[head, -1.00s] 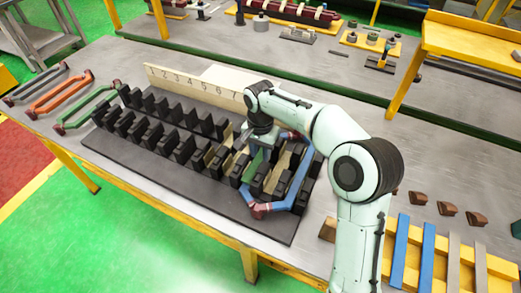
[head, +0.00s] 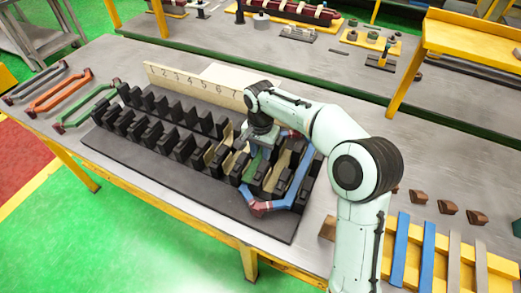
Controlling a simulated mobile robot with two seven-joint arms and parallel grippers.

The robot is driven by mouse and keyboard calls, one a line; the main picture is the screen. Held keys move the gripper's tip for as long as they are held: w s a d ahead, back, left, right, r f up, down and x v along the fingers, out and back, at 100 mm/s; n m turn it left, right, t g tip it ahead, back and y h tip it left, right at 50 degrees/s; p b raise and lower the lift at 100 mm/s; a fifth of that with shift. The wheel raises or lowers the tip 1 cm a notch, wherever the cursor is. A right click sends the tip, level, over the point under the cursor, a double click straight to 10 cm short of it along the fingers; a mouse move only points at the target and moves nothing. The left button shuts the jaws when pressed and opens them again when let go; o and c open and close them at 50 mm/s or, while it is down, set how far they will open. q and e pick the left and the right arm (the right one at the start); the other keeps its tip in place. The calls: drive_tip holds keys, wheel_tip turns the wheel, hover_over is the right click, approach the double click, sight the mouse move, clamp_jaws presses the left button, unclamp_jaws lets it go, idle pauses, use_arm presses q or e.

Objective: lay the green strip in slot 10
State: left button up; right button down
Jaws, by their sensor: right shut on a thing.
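The dark slotted stator block (head: 135,168) lies on the table, with two rows of black teeth. My right gripper (head: 261,150) is over the right part of the block, pointing down and shut on the green strip (head: 259,170), which shows only in part between the teeth. Whether the strip rests on the slot floor cannot be told. The number board (head: 190,82) behind the block shows 1 to 7; my right arm hides the higher numbers, so slot 10 cannot be read. A blue coil (head: 300,185) with reddish ends sits in the right part of the block. My left gripper is not in view.
Grey, orange (head: 60,92) and green (head: 88,108) coils lie at the table's left end. Brown wedges (head: 447,207) lie at right, near a yellow rack (head: 397,265) with blue and light strips. Pale strips show in some slots near my gripper.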

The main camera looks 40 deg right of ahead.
drive_tip(key=shift+f, duration=0.3)
drive_tip(key=c, duration=0.7)
unclamp_jaws()
drive_tip(key=shift+c, duration=0.2)
drive_tip(key=shift+r, duration=0.15)
drive_tip(key=shift+r+p, duration=0.6)
drive_tip(key=shift+r, duration=0.1)
